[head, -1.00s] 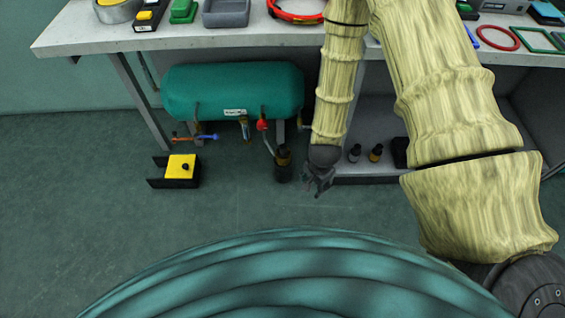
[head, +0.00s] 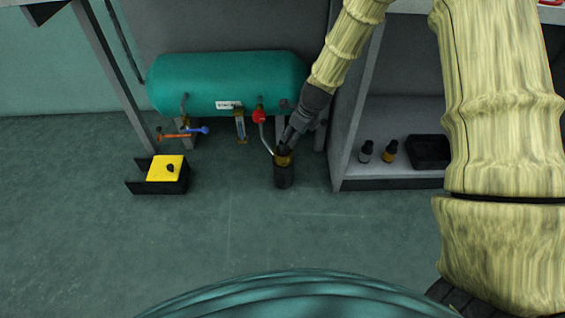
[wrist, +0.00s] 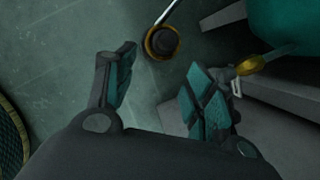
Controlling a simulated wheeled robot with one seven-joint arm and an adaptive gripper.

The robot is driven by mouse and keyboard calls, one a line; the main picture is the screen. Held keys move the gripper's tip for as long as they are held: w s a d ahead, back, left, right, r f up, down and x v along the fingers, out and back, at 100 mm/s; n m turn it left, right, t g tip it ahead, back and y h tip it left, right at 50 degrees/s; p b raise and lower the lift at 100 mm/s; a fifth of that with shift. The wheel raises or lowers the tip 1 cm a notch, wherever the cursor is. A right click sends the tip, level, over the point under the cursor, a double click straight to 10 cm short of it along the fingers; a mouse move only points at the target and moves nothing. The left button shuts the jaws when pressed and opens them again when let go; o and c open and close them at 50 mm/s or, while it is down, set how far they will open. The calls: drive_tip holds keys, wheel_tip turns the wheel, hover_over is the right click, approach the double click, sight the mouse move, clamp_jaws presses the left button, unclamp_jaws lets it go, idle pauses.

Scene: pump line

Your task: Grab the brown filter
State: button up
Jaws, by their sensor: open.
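A dark filter canister with a brown-amber collar (head: 284,171) stands upright at the end of a bent metal pipe below the green tank. It also shows in the wrist view as a round dark top with an amber ring (wrist: 162,42), just beyond my fingertips. My gripper (head: 288,139) is just above and behind the canister in the head view, and overlaps its top. In the wrist view my gripper (wrist: 160,80) has its fingers spread wide with nothing between them. Contact with the canister cannot be told.
The green tank (head: 228,80) has a red knob (head: 259,117) and a small gauge (head: 240,126). A grey bottle (head: 365,152) and an amber bottle (head: 389,153) stand beside a black box (head: 428,152) on the low shelf (head: 400,118). A yellow block (head: 164,168) sits at left. The front floor is clear.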

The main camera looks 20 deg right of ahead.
drive_tip(key=shift+w+m+b, duration=0.9)
drive_tip(key=shift+w+b, duration=0.05)
drive_tip(key=shift+w, duration=0.4)
drive_tip(key=b, duration=0.3)
hover_over(283, 150)
drive_tip(key=d, duration=0.2)
drive_tip(key=f, duration=0.5)
drive_tip(key=shift+w+a+f, duration=0.15)
drive_tip(key=shift+w+a, duration=0.05)
drive_tip(key=b+x, duration=0.2)
drive_tip(key=b, duration=0.1)
drive_tip(key=shift+s+a+f, duration=0.1)
drive_tip(key=shift+a+f, duration=0.05)
drive_tip(key=shift+f, duration=0.3)
drive_tip(key=shift+b+x, duration=0.65)
drive_tip(key=shift+x, duration=0.35)
drive_tip(key=shift+a, duration=0.1)
clamp_jaws()
